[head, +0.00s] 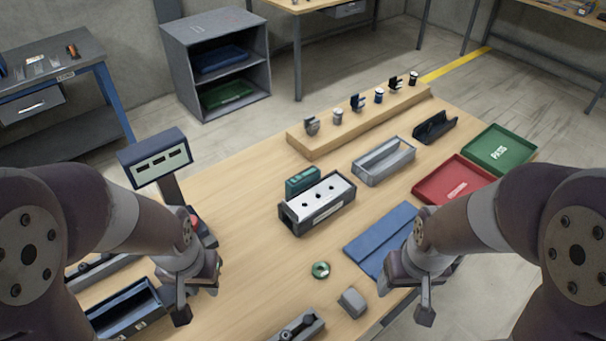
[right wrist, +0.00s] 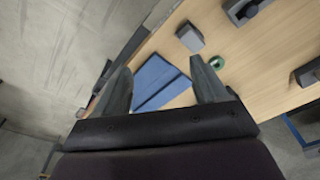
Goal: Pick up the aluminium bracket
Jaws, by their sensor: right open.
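A small light-grey, metal-looking bracket (head: 312,125) stands at the near left end of the raised wooden strip, in the head view. I take it as the aluminium bracket, though its shape is too small to be sure. My left gripper (head: 197,301) hangs over the table's left side, far from it, its fingers apart and empty. My right gripper (head: 405,300) is near the front right edge, also far from the bracket. In the right wrist view its fingers (right wrist: 162,75) are apart with nothing between, the blue mat (right wrist: 158,84) lying beyond. The bracket is not recognisable there.
Several other small parts stand along the wooden strip (head: 352,136). A slotted box (head: 318,214), a grey tray (head: 383,172), a red tray (head: 425,193) and a green tray (head: 483,150) stand mid-table. A green ring (head: 320,270) and grey block (head: 352,302) lie in front. A display (head: 155,157) stands left.

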